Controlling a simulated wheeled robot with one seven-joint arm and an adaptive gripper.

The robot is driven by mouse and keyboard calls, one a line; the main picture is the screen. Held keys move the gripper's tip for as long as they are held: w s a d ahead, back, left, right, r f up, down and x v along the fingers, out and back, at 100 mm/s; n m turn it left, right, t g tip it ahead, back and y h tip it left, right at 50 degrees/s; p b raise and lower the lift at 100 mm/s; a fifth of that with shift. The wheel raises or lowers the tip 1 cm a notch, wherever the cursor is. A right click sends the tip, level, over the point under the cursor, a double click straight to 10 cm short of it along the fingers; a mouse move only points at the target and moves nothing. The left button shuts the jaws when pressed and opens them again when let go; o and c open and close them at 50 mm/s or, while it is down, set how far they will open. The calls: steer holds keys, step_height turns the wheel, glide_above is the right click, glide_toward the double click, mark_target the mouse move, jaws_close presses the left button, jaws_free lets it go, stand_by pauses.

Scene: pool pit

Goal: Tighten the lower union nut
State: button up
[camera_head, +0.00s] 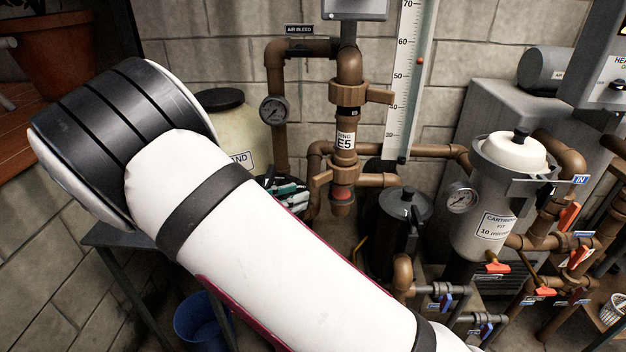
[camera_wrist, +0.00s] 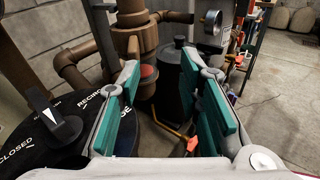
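The lower union nut (camera_head: 344,175) is a brown ring on the vertical pipe in the head view, with a lug sticking out to its left. It sits below the "E5" label and above a red band. In the head view my gripper (camera_head: 286,190) is left of the nut, partly hidden by my arm.
An upper union nut (camera_head: 347,95) with a lug to the right is higher on the pipe. A black canister (camera_head: 395,225) stands right of the pipe. A black valve disc (camera_wrist: 50,135) with a handle is close on the left in the wrist view.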

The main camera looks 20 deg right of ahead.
mark_target(314, 181)
steer(key=w+a+f+n+t, duration=0.1)
steer(key=a+f+n+t, duration=0.1)
steer(key=a+t, duration=0.1)
steer(key=x, duration=1.3)
steer(key=shift+w+d+r+p, duration=0.15)
steer(key=shift+p, duration=0.25)
jaws_close()
